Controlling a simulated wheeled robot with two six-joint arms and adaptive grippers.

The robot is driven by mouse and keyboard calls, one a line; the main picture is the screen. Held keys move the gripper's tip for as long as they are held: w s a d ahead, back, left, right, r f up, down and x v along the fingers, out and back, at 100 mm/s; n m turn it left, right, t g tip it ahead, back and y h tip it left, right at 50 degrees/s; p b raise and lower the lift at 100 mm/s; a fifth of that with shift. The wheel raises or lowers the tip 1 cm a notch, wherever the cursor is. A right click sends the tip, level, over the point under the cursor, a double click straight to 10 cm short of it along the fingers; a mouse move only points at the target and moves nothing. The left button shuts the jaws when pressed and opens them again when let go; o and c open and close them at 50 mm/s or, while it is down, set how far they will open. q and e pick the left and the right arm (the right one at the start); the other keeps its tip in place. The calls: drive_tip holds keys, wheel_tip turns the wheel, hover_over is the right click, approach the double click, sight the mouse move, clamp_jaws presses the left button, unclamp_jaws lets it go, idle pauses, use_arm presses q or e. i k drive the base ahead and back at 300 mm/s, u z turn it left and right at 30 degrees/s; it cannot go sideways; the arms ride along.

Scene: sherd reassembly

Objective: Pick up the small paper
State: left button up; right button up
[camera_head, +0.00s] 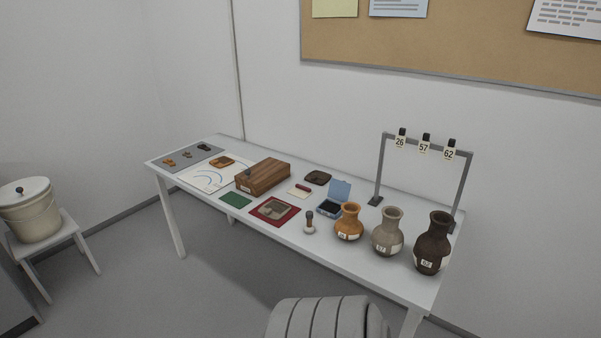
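A small cream paper (299,192) lies on the white table (365,277), near the middle. A red strip or bar (303,187) is at its far edge; I cannot tell whether it is attached. A larger white sheet (199,181) with blue curved lines lies farther left, partly covered by a brown piece and a wooden box. Paper tags marked 26, 57 and 62 (424,147) hang on a grey rack at the right. Neither of my grippers shows in the head view.
A wooden box (264,176), green pad (236,200), red mat (275,222) with a framed piece, stamp (309,224) and open blue box (333,199) surround the paper. Several vases (387,232) stand right. A lidded pot (29,211) sits on a stool. A ribbed grey object (327,318) is at the bottom.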

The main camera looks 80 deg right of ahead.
sight(302, 192)
drive_tip(key=z, duration=0.4)
drive_tip(key=i, duration=1.7)
drive_tip(key=z, duration=1.25)
drive_tip(key=i, duration=1.15)
drive_tip(key=z, duration=1)
